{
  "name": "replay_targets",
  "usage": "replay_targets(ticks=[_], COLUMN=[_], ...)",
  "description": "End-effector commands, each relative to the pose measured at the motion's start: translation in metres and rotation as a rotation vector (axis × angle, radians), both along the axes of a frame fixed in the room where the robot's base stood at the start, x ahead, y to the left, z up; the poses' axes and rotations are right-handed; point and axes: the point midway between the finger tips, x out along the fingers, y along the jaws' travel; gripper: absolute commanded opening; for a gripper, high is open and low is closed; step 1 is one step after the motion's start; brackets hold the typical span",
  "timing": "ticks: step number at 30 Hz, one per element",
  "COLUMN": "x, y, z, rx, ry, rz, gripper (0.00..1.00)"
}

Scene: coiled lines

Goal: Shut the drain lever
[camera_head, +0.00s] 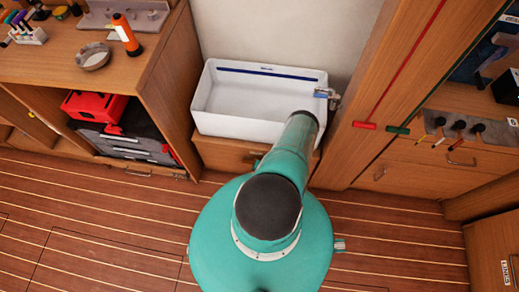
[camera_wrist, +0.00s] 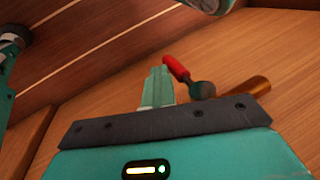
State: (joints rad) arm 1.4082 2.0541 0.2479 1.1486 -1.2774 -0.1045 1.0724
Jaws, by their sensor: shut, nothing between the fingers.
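The drain lever's red handle (camera_wrist: 177,68) shows in the wrist view, just right of my fingertips. Its dark arm runs down to a round dark valve body (camera_wrist: 203,90), with a brass pipe (camera_wrist: 248,87) to the right of it. My gripper (camera_wrist: 160,72) is shut and empty, its teal fingers close beside the red handle. I cannot tell whether they touch it. In the head view my own arm hides my gripper, and I cannot make out the lever there. The white basin (camera_head: 225,119) stands beyond my arm.
A wooden cabinet front (camera_wrist: 285,60) lies behind the lever. A tap (camera_head: 327,95) is at the basin's right. Left is a workbench (camera_head: 160,65) with a red toolbox (camera_head: 95,106) below. Right is a wooden cabinet (camera_head: 420,165). The plank floor (camera_head: 100,230) is clear.

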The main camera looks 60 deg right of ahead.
Motion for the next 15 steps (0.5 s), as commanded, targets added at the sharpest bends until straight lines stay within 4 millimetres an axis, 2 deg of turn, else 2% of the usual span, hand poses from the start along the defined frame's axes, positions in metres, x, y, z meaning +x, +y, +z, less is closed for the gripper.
replay_targets(ticks=[15], x=[0.0008], y=[0.0034], z=[0.0034], rx=[0.004], ry=[-0.008], rz=[0.004], gripper=[0.00])
